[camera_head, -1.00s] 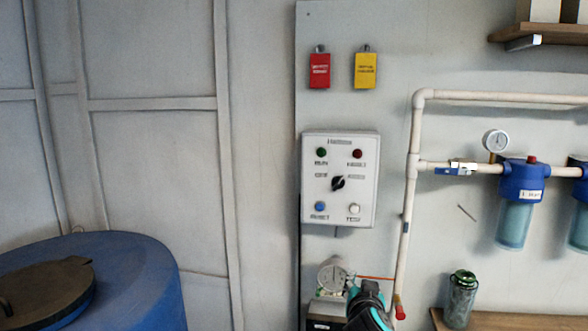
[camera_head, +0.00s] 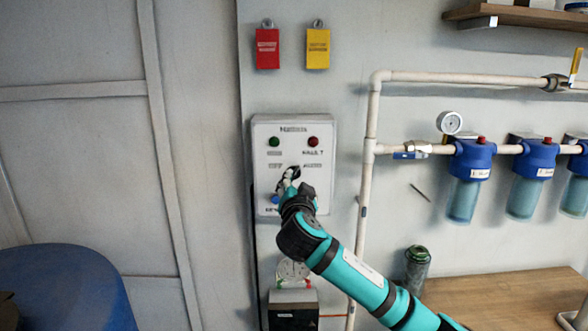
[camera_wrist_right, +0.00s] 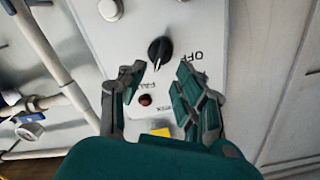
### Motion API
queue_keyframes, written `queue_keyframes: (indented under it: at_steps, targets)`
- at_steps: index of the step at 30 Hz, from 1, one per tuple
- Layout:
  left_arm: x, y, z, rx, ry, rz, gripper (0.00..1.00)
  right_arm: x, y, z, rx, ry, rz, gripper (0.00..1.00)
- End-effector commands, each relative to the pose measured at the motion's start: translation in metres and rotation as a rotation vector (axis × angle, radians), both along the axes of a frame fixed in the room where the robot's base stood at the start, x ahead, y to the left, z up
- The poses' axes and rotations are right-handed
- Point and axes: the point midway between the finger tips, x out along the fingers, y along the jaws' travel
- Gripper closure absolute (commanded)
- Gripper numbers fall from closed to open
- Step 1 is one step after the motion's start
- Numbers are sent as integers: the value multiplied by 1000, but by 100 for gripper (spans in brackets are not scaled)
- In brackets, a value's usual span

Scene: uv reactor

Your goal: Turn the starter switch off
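The starter switch is a black rotary knob (camera_head: 290,173) on a white control panel (camera_head: 261,150) on the wall. My right gripper (camera_head: 289,184) is at the panel and partly hides the knob in the head view. In the right wrist view the panel appears upside down. There the knob (camera_wrist_right: 159,51) sits just ahead of and between the two fingertips of my open right gripper (camera_wrist_right: 161,72). The OFF label (camera_wrist_right: 190,55) is to the right of the knob in that view. I cannot tell whether a finger touches the knob. My left gripper is not in view.
The panel has a green light (camera_head: 274,142), a red light (camera_head: 313,142) and a blue button (camera_head: 275,198). A white pipe (camera_head: 366,190) runs close on the right. A gauge (camera_head: 292,269) is below. Red (camera_head: 267,48) and yellow (camera_head: 317,48) tags hang above.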

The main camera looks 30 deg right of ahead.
Motion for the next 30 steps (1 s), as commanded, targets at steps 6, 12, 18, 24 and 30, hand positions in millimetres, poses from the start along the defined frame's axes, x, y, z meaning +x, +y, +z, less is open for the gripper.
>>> queue_keyframes:
  at_steps: [6, 12, 18, 24, 30]
  targets:
    - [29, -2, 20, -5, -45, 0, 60, 34, -21, 4, -1, 0, -3, 67]
    - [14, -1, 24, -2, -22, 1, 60, 48, -30, 1, 0, -1, 0, 67]
    - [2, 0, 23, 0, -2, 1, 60, 51, -32, 0, -1, 0, 0, 67]
    - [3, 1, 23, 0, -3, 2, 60, 51, -31, 0, -1, 0, 0, 75]
    - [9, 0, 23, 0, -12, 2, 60, 51, -31, 0, -1, 0, 0, 100]
